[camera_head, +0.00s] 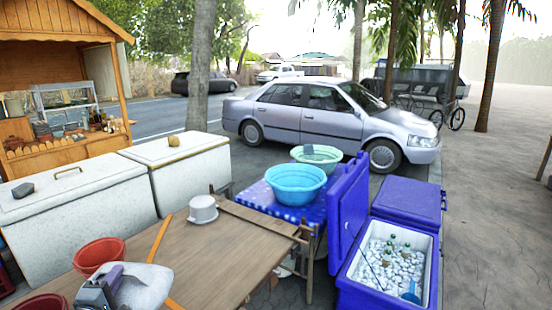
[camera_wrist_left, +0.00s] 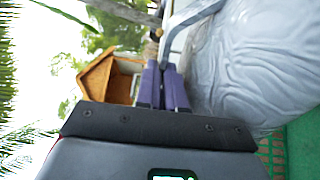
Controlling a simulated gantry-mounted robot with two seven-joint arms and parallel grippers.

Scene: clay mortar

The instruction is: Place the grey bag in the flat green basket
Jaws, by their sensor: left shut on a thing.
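The grey bag (camera_head: 146,285) is pale and bulging, at the lower left of the head view above the wooden table. My left gripper (camera_head: 116,279) is shut on the bag's left edge. In the left wrist view the bag (camera_wrist_left: 250,60) fills the upper right, beside the purple fingers of the left gripper (camera_wrist_left: 168,62). A green surface with mesh, perhaps the flat green basket (camera_wrist_left: 300,150), shows below the bag at the lower right there. I cannot make the basket out in the head view. My right gripper is not in view.
The wooden table (camera_head: 215,255) holds a red bowl (camera_head: 98,252), a white pot (camera_head: 203,209) and an orange stick (camera_head: 159,239). White chests (camera_head: 75,205) stand behind. A blue cooler (camera_head: 395,265) with its lid up stands right. The table's middle is clear.

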